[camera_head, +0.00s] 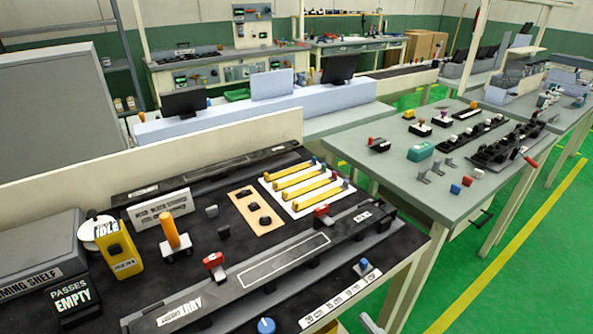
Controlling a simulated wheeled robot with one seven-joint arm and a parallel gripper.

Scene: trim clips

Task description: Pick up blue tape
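I cannot single out a roll of blue tape with certainty. A round blue piece (266,326) sits at the bottom edge of the near black bench, partly cut off by the frame. A small blue piece on a dark base (364,265) is at that bench's right front. A small blue block (455,189) lies on the grey-green table beside a red block (467,181). My gripper is not in view.
The near black bench (190,223) holds a yellow box (122,255), an orange cylinder (169,230), red clamps (214,260) and yellow bars (300,185). A long grey rail (250,272) crosses its front. Green floor (470,245) is clear at right.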

